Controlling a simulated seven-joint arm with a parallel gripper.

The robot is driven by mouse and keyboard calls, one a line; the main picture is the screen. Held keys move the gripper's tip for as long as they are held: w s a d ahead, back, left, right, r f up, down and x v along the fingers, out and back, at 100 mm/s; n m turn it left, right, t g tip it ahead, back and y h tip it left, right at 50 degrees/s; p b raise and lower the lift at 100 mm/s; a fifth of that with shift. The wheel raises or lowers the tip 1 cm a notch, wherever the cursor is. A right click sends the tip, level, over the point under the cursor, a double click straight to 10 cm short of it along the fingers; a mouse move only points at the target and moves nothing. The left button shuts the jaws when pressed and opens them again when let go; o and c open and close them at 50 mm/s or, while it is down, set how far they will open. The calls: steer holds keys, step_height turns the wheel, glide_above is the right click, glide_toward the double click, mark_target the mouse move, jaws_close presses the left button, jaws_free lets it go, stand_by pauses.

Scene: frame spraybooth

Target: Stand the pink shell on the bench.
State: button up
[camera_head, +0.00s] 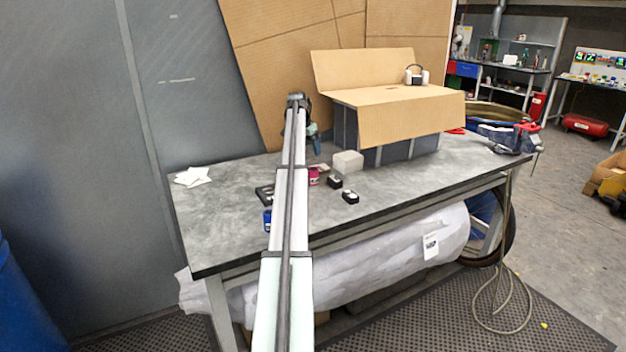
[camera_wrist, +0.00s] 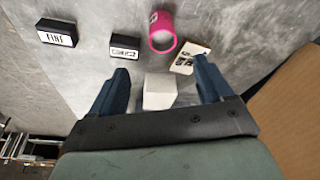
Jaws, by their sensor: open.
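The pink shell (camera_wrist: 161,22) is a short round tube on the grey bench (camera_wrist: 90,80), ahead of my fingers in the wrist view. Its pale round end faces my gripper and it looks laid on its side, though I cannot be sure. In the head view the shell (camera_head: 314,178) is small, beside my arm and partly hidden. My gripper (camera_wrist: 160,70) is open, its two blue fingers spread and apart from the shell. A pale block (camera_wrist: 160,92) shows between the fingers, seemingly below them. In the head view only part of my gripper (camera_head: 316,146) shows.
A black "FINE" box (camera_wrist: 57,32), a second black box (camera_wrist: 125,47) and a printed card (camera_wrist: 190,57) lie near the shell. A cardboard-covered box (camera_head: 400,110) stands at the back right. White sheets (camera_head: 193,176) lie on the left; bench around them is clear.

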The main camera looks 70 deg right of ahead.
mark_target(314, 172)
steer(key=shift+m, duration=0.3)
steer(key=x, duration=0.8)
steer(key=shift+d+f, duration=0.15)
steer(key=shift+f, duration=0.2)
steer(key=shift+w+x, duration=0.15)
steer(key=shift+x, duration=1.15)
steer(key=shift+w+x, duration=0.15)
steer(key=shift+x, duration=1.15)
steer(key=c, duration=1.2)
steer(key=shift+r, duration=0.15)
steer(key=shift+c, duration=0.2)
